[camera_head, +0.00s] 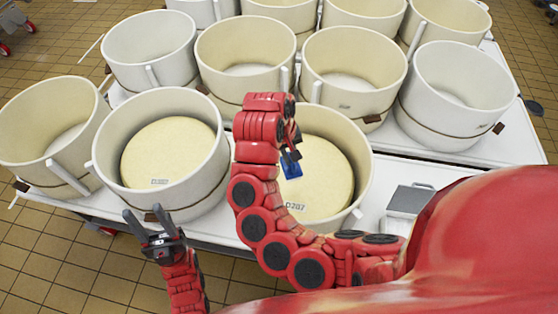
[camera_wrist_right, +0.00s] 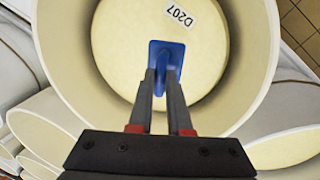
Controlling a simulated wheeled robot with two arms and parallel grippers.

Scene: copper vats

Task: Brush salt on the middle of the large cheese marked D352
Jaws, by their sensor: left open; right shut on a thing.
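My right gripper (camera_head: 289,153) is shut on a blue brush (camera_head: 292,170), over the cheese (camera_head: 325,170) in the front-row vat right of centre. Its label reads D207, not D352. In the right wrist view the fingers (camera_wrist_right: 160,82) grip the blue brush (camera_wrist_right: 167,52), whose flat head is over that cheese's pale top (camera_wrist_right: 135,50); I cannot tell if it touches. Another large cheese (camera_head: 168,150) lies in the vat to the left; its label is too small to read surely. My left gripper (camera_head: 143,212) is open and empty, in front of that vat's wall.
White vats with straps stand in rows on white tables, including an empty-looking one at front left (camera_head: 50,130). A grey metal box (camera_head: 408,200) sits on the white table (camera_head: 375,185) at right. Tall vat walls surround both cheeses. Tiled floor (camera_head: 40,250) is clear at front left.

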